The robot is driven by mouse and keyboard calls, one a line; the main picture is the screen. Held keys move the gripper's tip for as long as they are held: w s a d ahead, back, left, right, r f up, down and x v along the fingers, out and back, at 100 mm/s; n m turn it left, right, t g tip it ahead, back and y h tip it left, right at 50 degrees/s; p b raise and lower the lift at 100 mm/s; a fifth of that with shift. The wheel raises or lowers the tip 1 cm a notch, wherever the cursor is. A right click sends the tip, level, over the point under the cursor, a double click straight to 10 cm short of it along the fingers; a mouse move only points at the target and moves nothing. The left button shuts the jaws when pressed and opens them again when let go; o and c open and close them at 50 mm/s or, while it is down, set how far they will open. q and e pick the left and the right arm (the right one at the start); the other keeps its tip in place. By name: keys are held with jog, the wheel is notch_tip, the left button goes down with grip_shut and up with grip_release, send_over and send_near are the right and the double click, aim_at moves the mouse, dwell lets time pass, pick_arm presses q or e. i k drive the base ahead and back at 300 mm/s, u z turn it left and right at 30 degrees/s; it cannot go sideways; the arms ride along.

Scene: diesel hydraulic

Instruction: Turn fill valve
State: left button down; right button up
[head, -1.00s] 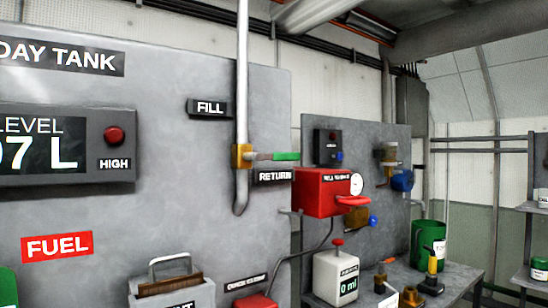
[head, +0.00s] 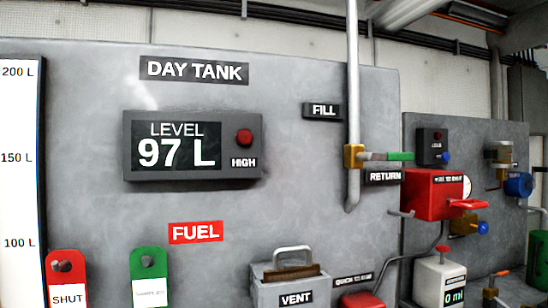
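The fill valve (head: 354,157) is a brass body on a vertical grey pipe. Its lever has a green grip (head: 400,156) and points right, across the pipe. The black FILL label (head: 322,111) is on the panel to the upper left of the valve. The level display (head: 193,146) reads 97 L, with a red HIGH lamp (head: 244,137) beside it. Neither of my grippers is in the head view, and nothing touches the lever.
Below are a VENT box (head: 290,286) with a handle, and red (head: 67,279) and green (head: 149,277) tags. A red box (head: 432,194) with a red lever stands right of the valve. The panel face around the valve is mostly bare.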

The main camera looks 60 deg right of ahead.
aim_at(361, 156)
jog(key=u, duration=0.25)
jog(key=k, duration=0.85)
jog(key=z, duration=0.25)
